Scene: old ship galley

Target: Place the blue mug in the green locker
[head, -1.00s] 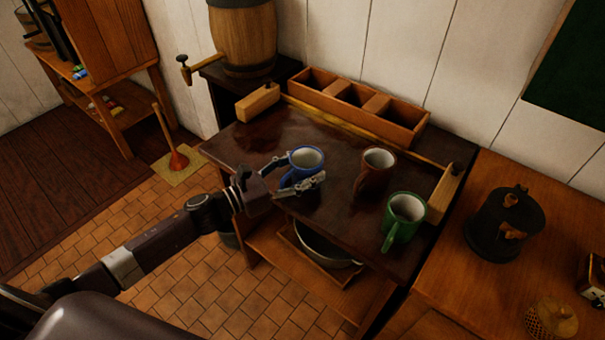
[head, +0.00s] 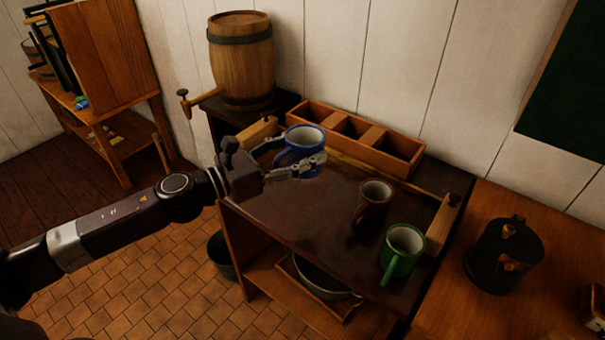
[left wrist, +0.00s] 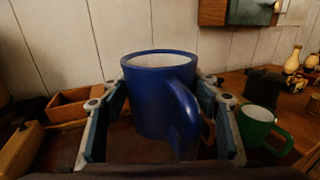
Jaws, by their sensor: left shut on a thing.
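The blue mug (head: 302,139) is held upright in my left gripper (head: 292,163), raised above the dark tabletop. In the left wrist view the blue mug (left wrist: 158,95) stands between the two fingers, with its handle toward the camera. A wall-mounted wooden cabinet with a green front (left wrist: 250,12) shows at the top of the left wrist view, cut off by the frame; it may be the green locker. In the head view a dark green panel (head: 572,85) is on the wall at the upper right. My right gripper is not in view.
A brown mug (head: 373,202) and a green mug (head: 402,252) stand on the dark table (head: 315,215). A wooden divided box (head: 360,140) lies along its back edge, and a barrel (head: 241,62) stands behind left. A dark pot (head: 503,258) stands on the right counter.

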